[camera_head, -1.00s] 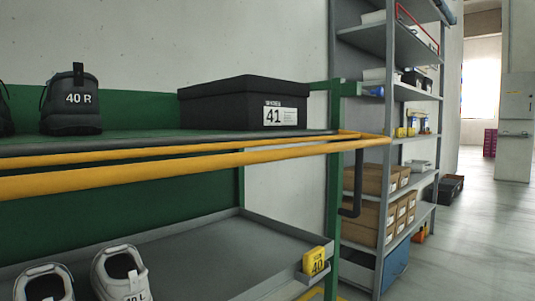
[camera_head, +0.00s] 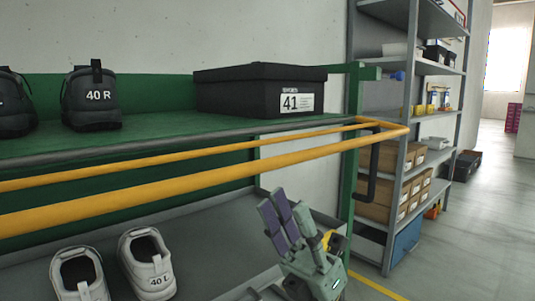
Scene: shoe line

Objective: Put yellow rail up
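The yellow rail (camera_head: 220,188) is a bar frame running along the front of the green upper shelf (camera_head: 180,135), a little below its dark front edge. Its right end bends near the green post, beside a black handle (camera_head: 367,165). My gripper (camera_head: 282,222) shows at the lower right, below the rail and in front of the lower tray. Its two purple-padded fingers point up and left and lie close together. The gripper partly hides a yellow tag (camera_head: 328,240) on the tray's edge.
A dark shoe marked 40 R (camera_head: 91,98) and a black box marked 41 (camera_head: 262,92) stand on the upper shelf. White shoes (camera_head: 148,265) sit in the lower grey tray (camera_head: 205,240). A grey rack (camera_head: 400,130) with boxes stands at the right.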

